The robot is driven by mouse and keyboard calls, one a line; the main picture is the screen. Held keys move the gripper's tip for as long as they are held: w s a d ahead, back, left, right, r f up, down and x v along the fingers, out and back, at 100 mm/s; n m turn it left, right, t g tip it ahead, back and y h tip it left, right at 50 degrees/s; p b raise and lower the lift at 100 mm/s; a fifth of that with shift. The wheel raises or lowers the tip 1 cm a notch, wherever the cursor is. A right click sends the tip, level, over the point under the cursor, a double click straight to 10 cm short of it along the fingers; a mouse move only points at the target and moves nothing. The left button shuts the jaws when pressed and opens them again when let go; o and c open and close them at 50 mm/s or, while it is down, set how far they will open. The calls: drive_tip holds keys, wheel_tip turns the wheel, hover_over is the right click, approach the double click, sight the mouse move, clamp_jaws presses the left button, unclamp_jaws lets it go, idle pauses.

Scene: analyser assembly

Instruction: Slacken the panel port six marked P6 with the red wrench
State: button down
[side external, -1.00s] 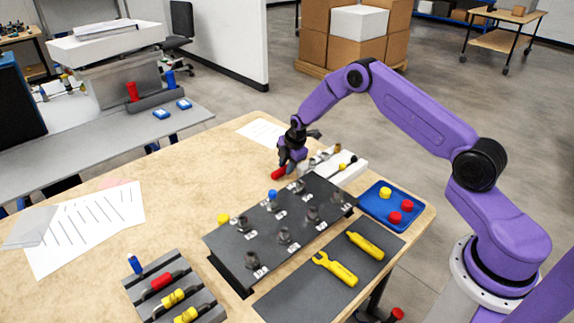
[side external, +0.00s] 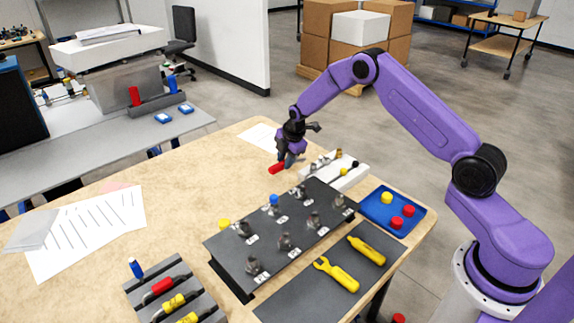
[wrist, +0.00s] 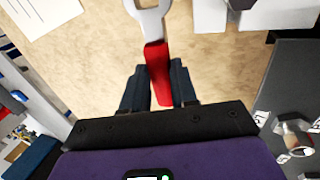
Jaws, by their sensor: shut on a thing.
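My gripper (side external: 286,162) is shut on the red wrench (side external: 276,168), above the table behind the far end of the dark port panel (side external: 222,245). In the wrist view the wrench's red handle (wrist: 157,65) lies between the two fingers, and its metal open jaw points away from the gripper. In the side view the jaw is hard to make out. The panel carries two rows of metal fittings with small white labels. The labels are too small to read, so I cannot tell which port is P6. A fitting (wrist: 295,137) also shows in the wrist view, apart from the wrench.
A pale block with small fittings (side external: 346,180) stands beside the gripper. A blue tray (side external: 376,217) holds yellow and red caps. A grey mat (side external: 290,298) carries a yellow wrench (side external: 336,275) and another yellow tool (side external: 366,249). A rack (side external: 180,265) stands front left.

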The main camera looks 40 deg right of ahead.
drive_tip(key=shift+a+r, duration=0.1)
drive_tip(key=shift+r, duration=0.45)
drive_tip(key=shift+r, duration=0.1)
wheel_tip(320, 180, up, 10)
drive_tip(key=r, duration=0.1)
drive_tip(key=s+a+f+m+g+h, duration=0.1)
drive_tip(key=s+a+m+g, duration=0.25)
drive_tip(key=m, duration=1.15)
drive_tip(key=s+a+m+g+h, duration=0.1)
drive_tip(key=s+a+m+g, duration=0.2)
drive_tip(key=m, duration=1.2)
drive_tip(key=x, duration=0.3)
drive_tip(key=w+x, duration=0.1)
drive_tip(key=x, duration=0.1)
drive_tip(key=shift+s+a+f, duration=0.1)
drive_tip(key=shift+a+f, duration=0.05)
drive_tip(key=shift+f, duration=0.1)
